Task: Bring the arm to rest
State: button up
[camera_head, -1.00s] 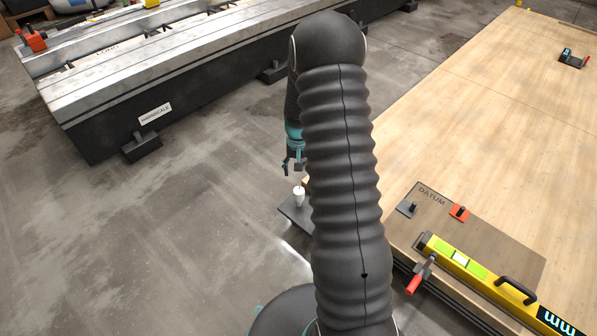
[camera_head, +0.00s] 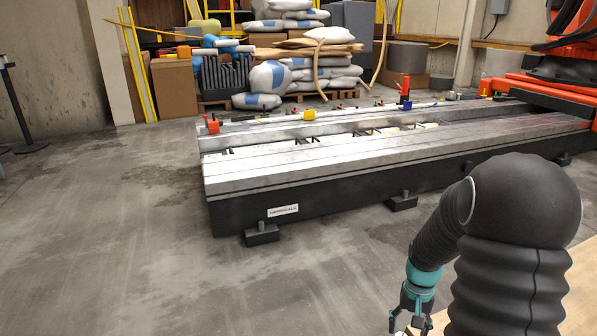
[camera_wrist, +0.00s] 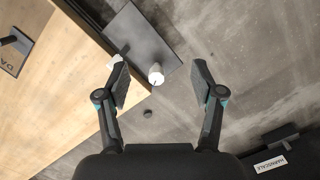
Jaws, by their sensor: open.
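My gripper (camera_wrist: 162,85) is open in the wrist view, its two fingers spread apart with nothing held between them. In the head view my gripper (camera_head: 410,318) shows at the bottom edge, partly cut off, below the teal wrist band. My arm's dark ribbed sleeve fills the lower right of the head view. In the wrist view a small white cup-like piece (camera_wrist: 156,74) stands on a dark grey plate (camera_wrist: 143,45), beyond the fingertips and apart from them.
A long metal bed (camera_head: 370,155) on a dark base crosses the head view. Stacked sacks (camera_head: 300,70) stand behind it, and an orange machine (camera_head: 560,85) at right. A wooden table (camera_wrist: 65,70) lies left in the wrist view. The concrete floor at left (camera_head: 110,220) is clear.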

jog(key=s+a+r+n+t+p, duration=0.1)
jog(key=s+a+r, duration=0.3)
jog(key=r, duration=0.5)
jog(key=s+a+r+n+t+p, duration=0.1)
jog(key=s+a+r+t, duration=0.2)
jog(key=s+r, duration=0.5)
jog(key=s+a+r+n+t+p, duration=0.1)
jog(key=s+a+r+t+p, duration=0.1)
jog(key=s+r, duration=0.4)
jog(key=shift+a+r+n+t, duration=0.45)
jog(key=shift+a+r, duration=0.85)
jog(key=shift+r, duration=1.55)
